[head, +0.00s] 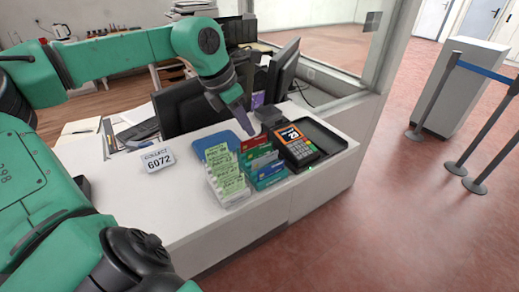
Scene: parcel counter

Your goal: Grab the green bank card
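A green bank card (258,159) stands in a small card holder on the white counter, behind a blue card (270,178) and in front of a red card (253,143). My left gripper (245,127) points down just behind and above the card holder, apart from the green card as far as I can see. Its fingers overlap in this view, so their opening does not show. My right gripper is not in view.
A rack of green-and-white leaflets (223,168) stands left of the cards. A payment terminal (297,145) and a black tray (322,136) are to the right. A sign reading 6072 (158,160) stands left. Monitors (284,68) are behind. The counter's front left is clear.

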